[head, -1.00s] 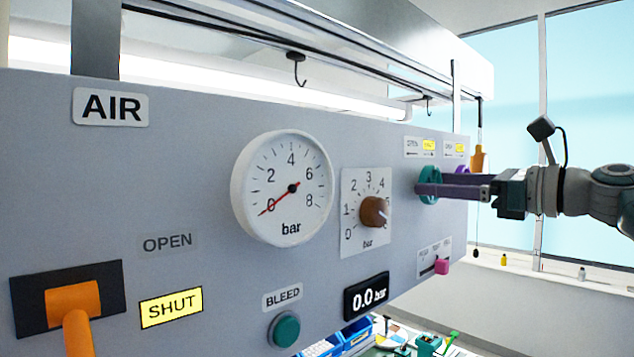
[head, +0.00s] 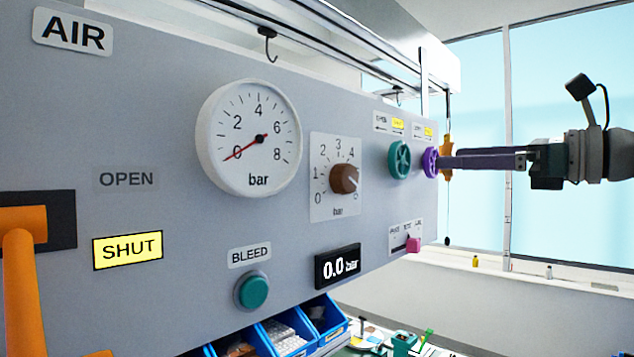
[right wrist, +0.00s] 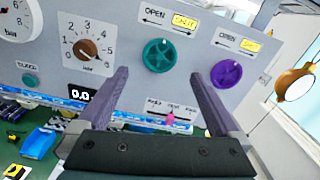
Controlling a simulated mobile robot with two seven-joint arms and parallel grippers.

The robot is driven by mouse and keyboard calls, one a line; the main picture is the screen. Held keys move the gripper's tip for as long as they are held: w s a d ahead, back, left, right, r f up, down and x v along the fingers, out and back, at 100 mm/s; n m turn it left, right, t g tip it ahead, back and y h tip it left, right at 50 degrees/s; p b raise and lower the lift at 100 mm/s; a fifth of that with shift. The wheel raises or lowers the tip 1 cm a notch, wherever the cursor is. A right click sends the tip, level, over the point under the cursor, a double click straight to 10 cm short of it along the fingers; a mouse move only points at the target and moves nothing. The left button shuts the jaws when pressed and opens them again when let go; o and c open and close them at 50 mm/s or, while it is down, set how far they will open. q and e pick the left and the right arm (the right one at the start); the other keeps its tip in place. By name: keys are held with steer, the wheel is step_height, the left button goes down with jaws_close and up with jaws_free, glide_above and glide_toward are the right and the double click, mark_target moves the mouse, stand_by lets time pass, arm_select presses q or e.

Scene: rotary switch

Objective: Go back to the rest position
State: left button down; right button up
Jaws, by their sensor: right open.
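My right gripper (head: 447,163) reaches in from the right in the head view, its purple fingers pointing at the panel near the purple handwheel (head: 430,162). In the right wrist view its two fingers (right wrist: 158,76) are apart with nothing between them. The brown rotary knob (head: 344,179) sits on a white numbered bar scale, a pale mark on its lower right side. It also shows in the right wrist view (right wrist: 87,50), left of the fingers and clear of them. The green handwheel (head: 399,160) lies between knob and gripper. My left gripper is not in view.
The grey panel (head: 150,130) carries a gauge (head: 249,138) near 0, a display (head: 337,267) reading 0.0 bar, a green BLEED button (head: 251,291) and an orange lever (head: 22,270) with SHUT lit. Blue bins (head: 325,318) stand below. A hook (head: 267,42) hangs above.

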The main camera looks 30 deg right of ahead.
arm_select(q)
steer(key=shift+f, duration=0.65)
arm_select(e)
steer(key=shift+v, duration=0.8)
steer(key=s+a+f+n+g, duration=0.1)
steer(key=a+f+n+g, duration=0.25)
steer(key=f, duration=0.45)
steer(key=s+a+f+n+g+h, duration=0.1)
steer(key=a+f+n+g, duration=0.1)
steer(key=a+f+n, duration=0.45)
steer(key=s+a+f+n+g, duration=0.1)
steer(key=a+f+n+g, duration=0.2)
steer(key=f, duration=0.6)
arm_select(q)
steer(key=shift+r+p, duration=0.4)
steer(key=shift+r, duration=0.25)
arm_select(e)
steer(key=s+a+f+n+g+h, duration=0.2)
steer(key=s+a+f+n, duration=0.2)
steer(key=s+a+n, duration=0.3)
steer(key=s+a+f+n+g+h, duration=0.1)
steer(key=s+a+f+n+g, duration=0.2)
steer(key=s+n, duration=0.8)
steer(key=a+f+n, duration=0.1)
steer(key=a+f, duration=0.1)
steer(key=a, duration=0.2)
steer(key=shift+n+h, duration=0.4)
